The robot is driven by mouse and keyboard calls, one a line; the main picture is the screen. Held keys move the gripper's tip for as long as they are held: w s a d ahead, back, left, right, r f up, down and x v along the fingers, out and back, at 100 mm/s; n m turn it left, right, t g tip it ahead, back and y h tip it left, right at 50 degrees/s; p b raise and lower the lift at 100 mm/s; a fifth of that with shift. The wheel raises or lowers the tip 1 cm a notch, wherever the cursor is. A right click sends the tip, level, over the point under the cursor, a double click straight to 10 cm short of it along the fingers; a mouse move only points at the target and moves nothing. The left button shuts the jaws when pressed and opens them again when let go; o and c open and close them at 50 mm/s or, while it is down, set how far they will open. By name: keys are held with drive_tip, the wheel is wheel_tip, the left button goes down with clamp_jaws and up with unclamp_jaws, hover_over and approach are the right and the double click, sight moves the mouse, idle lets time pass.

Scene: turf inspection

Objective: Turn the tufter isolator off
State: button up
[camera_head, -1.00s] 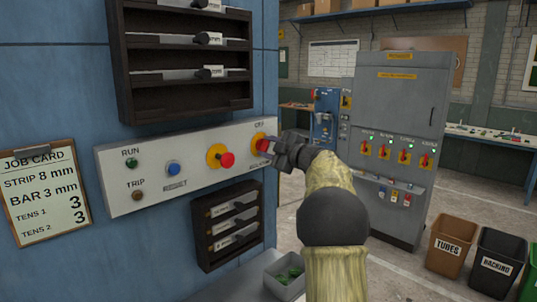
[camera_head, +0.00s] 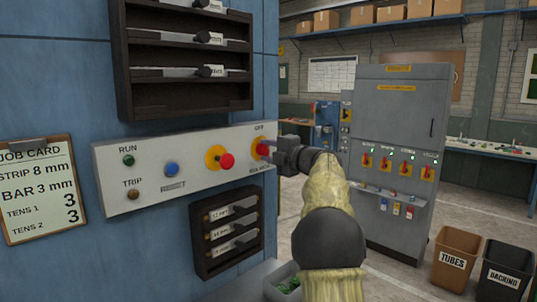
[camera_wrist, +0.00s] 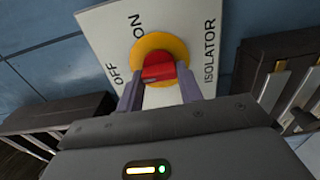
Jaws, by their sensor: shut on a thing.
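The isolator (camera_head: 259,146) is a red handle on a yellow disc at the right end of the pale control panel (camera_head: 140,201). OFF is printed above it and ISOLATOR below. In the wrist view the red handle (camera_wrist: 157,67) sits between the two fingers of my gripper (camera_wrist: 160,84), which is shut on it. There, OFF is left of the yellow disc (camera_wrist: 172,43), ON above it and ISOLATOR to the right. In the head view my gripper (camera_head: 270,151) reaches the handle from the right and partly covers it. The handle's exact angle is hard to tell.
Left of the isolator are a red stop button on yellow (camera_head: 226,160), a blue button (camera_head: 171,169) and the RUN and TRIP lamps. Dark racks (camera_head: 190,110) stand out above and below the panel. A grey cabinet (camera_head: 400,120) with similar red handles stands behind on the right.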

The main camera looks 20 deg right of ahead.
drive_tip(key=shift+f, duration=0.15)
drive_tip(key=o, duration=1)
drive_tip(key=shift+s, duration=0.1)
drive_tip(key=b+v, duration=0.5)
drive_tip(key=v, duration=1.2)
drive_tip(key=shift+s, duration=0.1)
